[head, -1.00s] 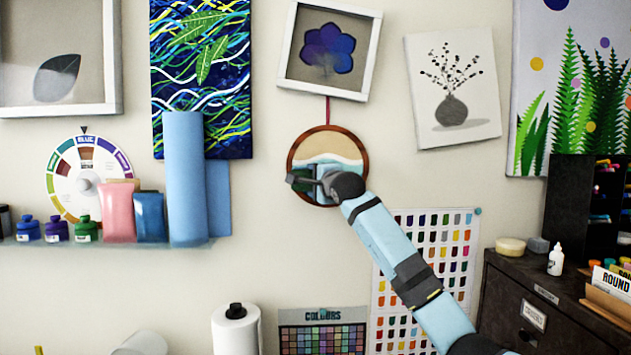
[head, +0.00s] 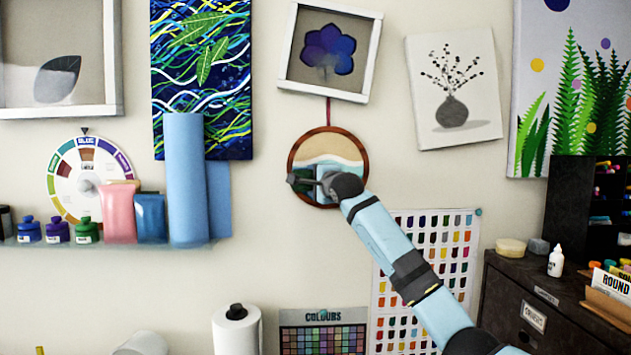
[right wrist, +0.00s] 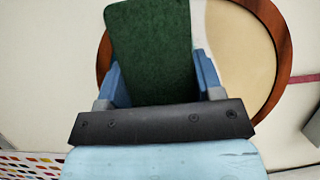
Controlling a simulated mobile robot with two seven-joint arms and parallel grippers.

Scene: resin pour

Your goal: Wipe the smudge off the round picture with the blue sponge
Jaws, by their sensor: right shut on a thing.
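The round picture (head: 329,146) hangs on the wall in a brown wooden rim, with a sandy band above a white line and blue-green below. It also shows in the right wrist view (right wrist: 240,45). My right gripper (head: 308,182) is in front of its lower left part. I can make out no smudge; the sponge and gripper hide part of the picture. My left gripper is not in view.
A framed flower (head: 329,50) hangs just above, and a vase picture (head: 453,90) to the right. A colour chart (head: 440,240) is below right. A shelf (head: 120,241) with paint bottles and a blue roll (head: 185,180) is at left. The wall between roll and picture is bare.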

